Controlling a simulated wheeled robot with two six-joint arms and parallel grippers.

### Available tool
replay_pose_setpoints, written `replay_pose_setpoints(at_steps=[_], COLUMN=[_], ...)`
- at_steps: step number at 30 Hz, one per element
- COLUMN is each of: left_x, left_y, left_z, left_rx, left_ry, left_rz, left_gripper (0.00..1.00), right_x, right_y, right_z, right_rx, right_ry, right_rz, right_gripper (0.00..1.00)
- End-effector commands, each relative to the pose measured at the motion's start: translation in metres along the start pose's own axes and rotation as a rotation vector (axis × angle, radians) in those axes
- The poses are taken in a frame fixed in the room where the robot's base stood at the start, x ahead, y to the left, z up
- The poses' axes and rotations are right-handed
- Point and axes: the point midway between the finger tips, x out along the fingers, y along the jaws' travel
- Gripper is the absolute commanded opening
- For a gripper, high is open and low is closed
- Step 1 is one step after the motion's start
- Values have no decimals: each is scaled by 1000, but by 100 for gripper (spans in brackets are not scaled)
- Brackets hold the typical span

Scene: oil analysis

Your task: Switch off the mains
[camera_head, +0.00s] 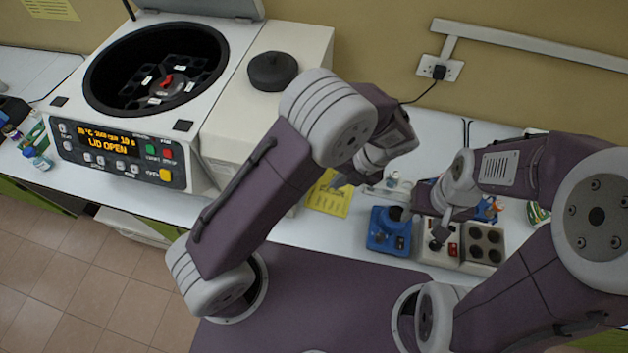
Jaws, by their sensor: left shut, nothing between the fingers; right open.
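A white wall socket plate (428,66) with a black plug (439,72) is on the back wall. A grey device (432,257) with red switches (453,249) on its front and a block of dark round wells (484,245) stands on the bench at the right. My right gripper (439,237) is open, just over the red-switch part of that device; touching cannot be told. My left gripper (341,182) is shut and empty, above the bench near the yellow sheet. Which switch is the mains is not clear. My arms hide part of the bench.
A centrifuge (220,128) with its lid up and a "LID OPEN" display stands at the left. A blue mixer (384,240) is left of the grey device. A yellow sheet (329,203) and small bottles (36,158) lie around. A cable runs from the plug.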

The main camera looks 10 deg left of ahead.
Motion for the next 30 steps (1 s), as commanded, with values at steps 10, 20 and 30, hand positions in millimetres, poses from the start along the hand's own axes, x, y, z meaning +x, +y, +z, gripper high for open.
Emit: replay_pose_setpoints(at_steps=[10,20,30], left_x=[2,60,105], left_y=[0,2,26], left_z=[0,-1,-1], left_rx=[7,5,2], left_ry=[1,6,4], left_rz=[2,4,0], left_gripper=[0,0,0], right_x=[0,-12,-32], right_y=[0,0,0], right_z=[0,-1,-3], right_rx=[0,0,0], right_ry=[0,0,0], right_rz=[0,0,0], right_gripper=[55,55,55])
